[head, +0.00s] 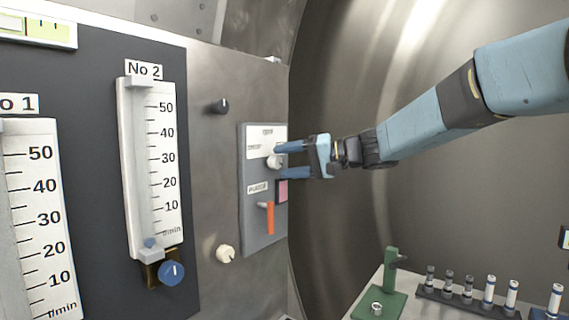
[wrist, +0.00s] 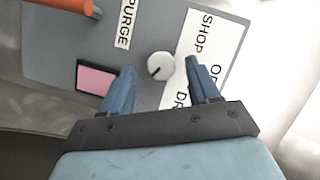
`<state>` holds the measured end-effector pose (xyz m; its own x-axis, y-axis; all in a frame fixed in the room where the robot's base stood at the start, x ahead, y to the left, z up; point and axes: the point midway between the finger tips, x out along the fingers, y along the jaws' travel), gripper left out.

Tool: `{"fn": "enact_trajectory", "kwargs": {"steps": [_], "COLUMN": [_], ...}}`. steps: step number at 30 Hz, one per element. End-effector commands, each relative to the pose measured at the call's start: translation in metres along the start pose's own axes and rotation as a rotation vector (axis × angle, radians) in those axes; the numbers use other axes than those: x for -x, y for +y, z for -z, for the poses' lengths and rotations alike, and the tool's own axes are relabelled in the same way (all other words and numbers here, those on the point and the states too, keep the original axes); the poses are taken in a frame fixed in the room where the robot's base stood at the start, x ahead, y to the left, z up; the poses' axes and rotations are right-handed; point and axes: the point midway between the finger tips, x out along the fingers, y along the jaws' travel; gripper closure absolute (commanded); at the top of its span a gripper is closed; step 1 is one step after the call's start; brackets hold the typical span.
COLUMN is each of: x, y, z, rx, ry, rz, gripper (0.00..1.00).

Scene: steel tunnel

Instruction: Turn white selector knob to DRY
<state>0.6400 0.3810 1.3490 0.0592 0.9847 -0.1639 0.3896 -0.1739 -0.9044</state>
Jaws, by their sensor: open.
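The white selector knob (head: 274,161) sits on the grey control panel (head: 257,236), and it also shows in the wrist view (wrist: 160,66) with a dark mark on its face. Beside it is a white label plate (wrist: 228,42) reading "SHOP" with partly hidden words; letters like "D" show near the right finger. My gripper (head: 283,160) is open in front of the panel. In the wrist view its two blue fingers (wrist: 163,88) lie on either side of the knob, slightly short of it in the picture. I cannot tell whether either finger touches it.
Below the knob are a pink square (head: 283,190) and an orange lever (head: 270,217) by a "PURGE" label. A black knob (head: 220,106) and a cream knob (head: 226,253) are on the wall left of the panel. Flow gauges (head: 150,170) stand further left. A bench with vials (head: 467,290) is lower right.

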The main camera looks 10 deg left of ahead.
Motion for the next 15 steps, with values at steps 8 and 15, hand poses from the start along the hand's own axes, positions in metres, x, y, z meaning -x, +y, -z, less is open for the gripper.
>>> {"fn": "enact_trajectory", "kwargs": {"steps": [8, 15], "x": [0.054, 0.097], "y": [0.000, 0.001], "z": [0.001, 0.001], "rx": [0.001, 0.000], "ry": [0.005, 0.005], "rz": [-0.003, -0.002], "gripper": [0.39, 0.39]}}
